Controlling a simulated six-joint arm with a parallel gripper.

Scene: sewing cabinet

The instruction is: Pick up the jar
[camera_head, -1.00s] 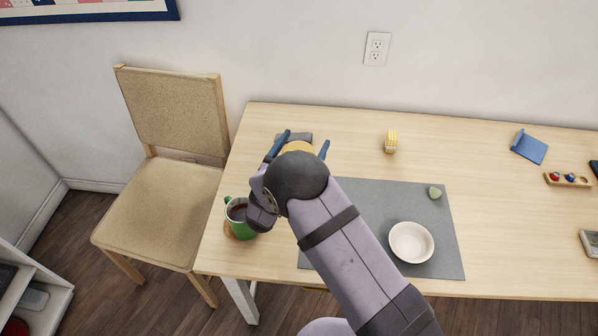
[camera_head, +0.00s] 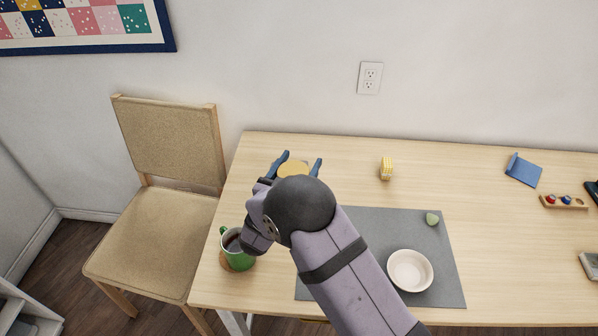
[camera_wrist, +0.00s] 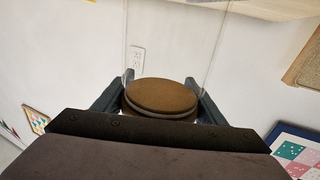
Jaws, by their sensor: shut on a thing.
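The jar shows a round tan lid (camera_head: 293,168) in the head view, between my gripper's two blue fingers. In the wrist view, its brown lid (camera_wrist: 162,96) sits between the fingertips, with faint clear glass edges running up the picture from it. My gripper (camera_head: 301,161) is shut on the jar, with one finger on each side; the fingers also show in the wrist view (camera_wrist: 160,78). My forearm and wrist hide the jar's lower part in the head view. I cannot tell whether its base touches the table.
The wooden table (camera_head: 345,180) holds a green mug (camera_head: 240,259) on a coaster at left, a grey mat (camera_head: 345,220) with a white bowl (camera_head: 410,269), a small green item (camera_head: 432,219), and a yellow item (camera_head: 386,168). A chair (camera_head: 168,145) stands left.

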